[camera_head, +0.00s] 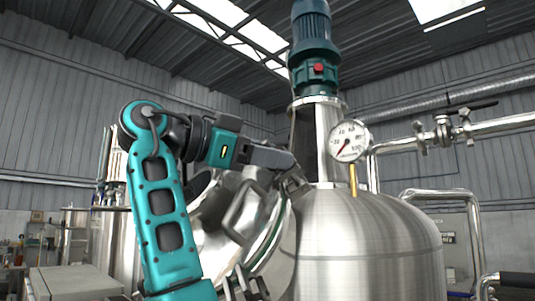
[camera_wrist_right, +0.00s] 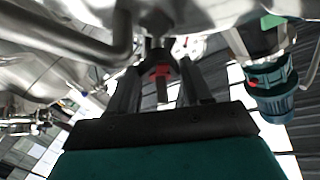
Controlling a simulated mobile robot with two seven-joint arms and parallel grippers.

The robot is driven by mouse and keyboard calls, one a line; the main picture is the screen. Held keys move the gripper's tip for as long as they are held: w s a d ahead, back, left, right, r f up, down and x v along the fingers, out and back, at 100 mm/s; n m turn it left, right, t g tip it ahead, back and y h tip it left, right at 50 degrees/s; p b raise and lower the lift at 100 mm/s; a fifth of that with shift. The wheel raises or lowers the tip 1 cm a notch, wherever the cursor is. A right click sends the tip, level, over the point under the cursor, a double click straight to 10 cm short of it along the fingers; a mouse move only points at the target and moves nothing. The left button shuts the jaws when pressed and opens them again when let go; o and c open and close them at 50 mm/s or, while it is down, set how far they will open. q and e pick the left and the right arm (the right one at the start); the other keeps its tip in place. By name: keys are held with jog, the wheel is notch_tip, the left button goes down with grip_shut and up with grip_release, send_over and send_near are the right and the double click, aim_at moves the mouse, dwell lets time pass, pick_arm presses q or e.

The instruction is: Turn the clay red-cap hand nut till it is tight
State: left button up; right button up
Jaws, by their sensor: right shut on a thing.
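My right gripper (camera_head: 294,182) reaches in from the left to the upper rim of the round manway hatch (camera_head: 240,215) on the steel tank. In the right wrist view its two fingers (camera_wrist_right: 160,80) are closed around the hand nut (camera_wrist_right: 160,72), whose clay-red part shows between them. In the head view the gripper and its fingers hide the nut. How tight the nut is cannot be told. My left gripper does not show.
A pressure gauge (camera_head: 348,141) on a brass stem stands right of my gripper. Above it rise the steel neck and teal motor (camera_head: 313,45). More clamp hardware (camera_head: 245,284) sits at the hatch's lower rim. Pipes and a valve (camera_head: 442,128) run at the right.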

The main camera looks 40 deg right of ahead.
jog(key=o, duration=1)
jog(key=shift+o, duration=0.2)
jog(key=v, duration=1.3)
